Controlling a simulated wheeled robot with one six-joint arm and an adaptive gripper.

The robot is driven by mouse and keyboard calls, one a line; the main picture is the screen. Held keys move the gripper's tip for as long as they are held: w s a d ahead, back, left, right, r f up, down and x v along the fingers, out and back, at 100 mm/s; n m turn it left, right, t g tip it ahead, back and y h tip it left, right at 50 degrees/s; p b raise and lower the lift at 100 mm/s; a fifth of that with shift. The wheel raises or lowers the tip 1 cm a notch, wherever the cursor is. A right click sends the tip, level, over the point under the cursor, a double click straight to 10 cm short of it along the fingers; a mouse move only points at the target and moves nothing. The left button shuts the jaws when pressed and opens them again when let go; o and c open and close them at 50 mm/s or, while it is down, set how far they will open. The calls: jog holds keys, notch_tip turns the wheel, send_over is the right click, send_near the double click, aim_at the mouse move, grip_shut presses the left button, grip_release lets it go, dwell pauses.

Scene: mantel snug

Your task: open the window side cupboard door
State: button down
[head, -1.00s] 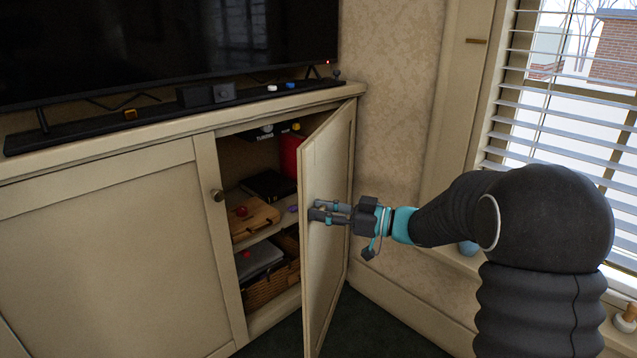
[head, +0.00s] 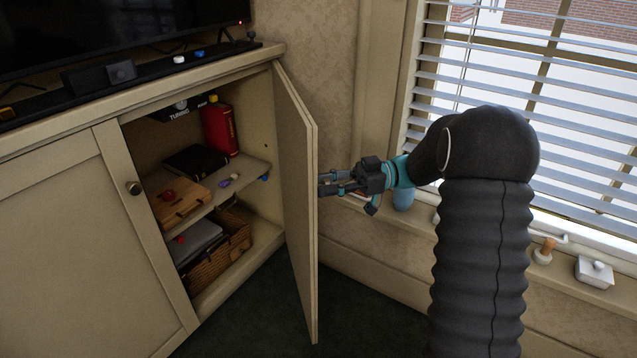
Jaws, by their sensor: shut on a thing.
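The window side cupboard door (head: 295,190) stands wide open, showing its inner face and free edge. My gripper (head: 324,184) is at the door's outer side, near the free edge at about mid height. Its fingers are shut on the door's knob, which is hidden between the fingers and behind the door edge. A wicker basket (head: 220,262) is below.
The other cupboard door (head: 70,250) is shut, with a round knob (head: 133,188). Dark floor (head: 370,315) in front of the sill wall is clear.

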jog(key=shift+d, duration=0.1)
jog(key=c, duration=0.8)
grip_release()
jog(key=shift+c, duration=0.2)
jog(key=w+d, duration=0.1)
jog(key=d, duration=0.6)
jog(key=shift+w+d, duration=0.15)
jog(key=shift+w, duration=0.05)
